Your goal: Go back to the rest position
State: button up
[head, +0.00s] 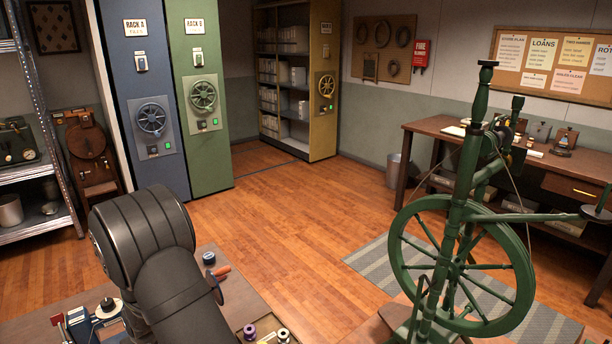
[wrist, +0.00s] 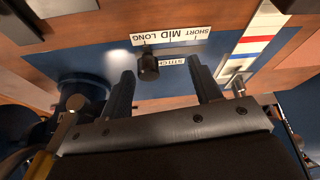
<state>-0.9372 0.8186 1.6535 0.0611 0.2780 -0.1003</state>
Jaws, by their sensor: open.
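My gripper (wrist: 160,68) shows in the wrist view with its two dark fingers apart and nothing held between them. A black knob (wrist: 149,68) on a blue panel (wrist: 225,48) stands in front of the fingers, between their tips in the picture. I cannot tell how far apart they are in depth. A white scale (wrist: 172,32) above the knob reads LONG, MID, SHORT upside down, and the knob is towards the LONG side. In the head view my dark arm rises at the lower left, and my gripper is out of sight.
A green spinning wheel (head: 462,265) stands at the right in the head view. Spools (head: 250,331) sit in a tray in front. A small blue device (head: 82,322) is left of my arm. Racks stand behind; the wooden floor (head: 290,230) between is clear.

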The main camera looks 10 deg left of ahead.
jog(key=o, duration=0.8)
jog(key=shift+r, duration=0.1)
jog(key=shift+o, duration=0.2)
notch_tip(320, 180, up, 24)
jog(key=w+f+m+g+h, duration=0.1)
jog(key=m+g+h, duration=0.1)
jog(key=h, duration=0.2)
notch_tip(320, 180, down, 9)
jog(key=shift+d, duration=0.25)
notch_tip(320, 180, up, 10)
jog(key=shift+f, duration=0.1)
